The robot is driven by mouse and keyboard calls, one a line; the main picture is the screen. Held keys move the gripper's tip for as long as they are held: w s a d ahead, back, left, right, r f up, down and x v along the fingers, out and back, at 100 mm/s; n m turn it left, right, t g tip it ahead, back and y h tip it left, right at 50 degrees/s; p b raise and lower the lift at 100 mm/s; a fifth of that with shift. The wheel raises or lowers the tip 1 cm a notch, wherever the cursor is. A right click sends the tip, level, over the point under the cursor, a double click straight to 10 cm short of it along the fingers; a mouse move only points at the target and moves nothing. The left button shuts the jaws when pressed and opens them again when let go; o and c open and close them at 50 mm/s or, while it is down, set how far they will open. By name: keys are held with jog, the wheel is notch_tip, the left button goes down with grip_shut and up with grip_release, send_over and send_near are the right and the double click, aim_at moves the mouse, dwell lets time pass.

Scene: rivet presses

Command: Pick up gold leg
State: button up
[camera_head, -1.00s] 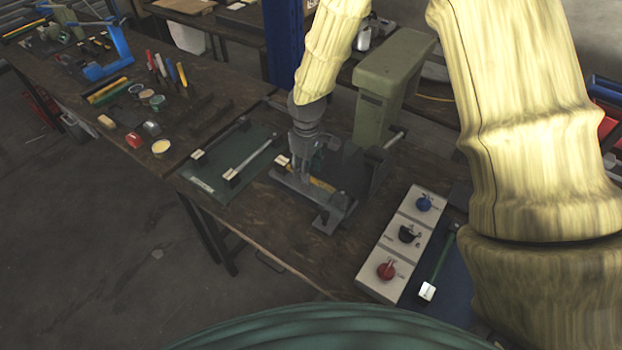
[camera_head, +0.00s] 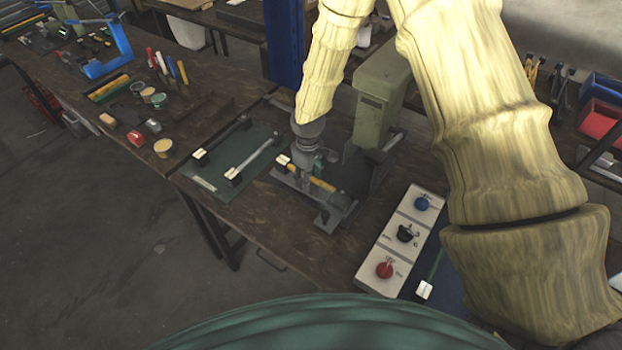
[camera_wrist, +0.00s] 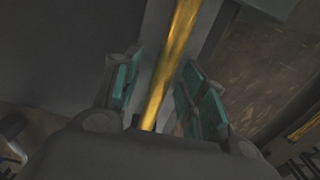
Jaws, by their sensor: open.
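The gold leg (camera_head: 322,185) lies in the grey press fixture (camera_head: 328,217) on the workbench, with a small white-topped black end piece (camera_head: 283,161) at its left end. My gripper (camera_head: 306,168) is pointed down over the leg and hides part of it. In the wrist view the gold leg (camera_wrist: 175,55) runs lengthwise between the two teal finger pads of my gripper (camera_wrist: 158,88). The fingers are open, with a gap visible on each side of the leg.
The green press (camera_head: 380,95) stands just behind the fixture. A control box (camera_head: 403,235) with blue, black and red knobs is to the right. A green mat (camera_head: 218,165) with silver and dark legs lies to the left. Tools and small tubs are farther left.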

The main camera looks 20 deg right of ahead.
jog(key=shift+s+r, duration=0.1)
jog(key=shift+s, duration=0.05)
grip_shut()
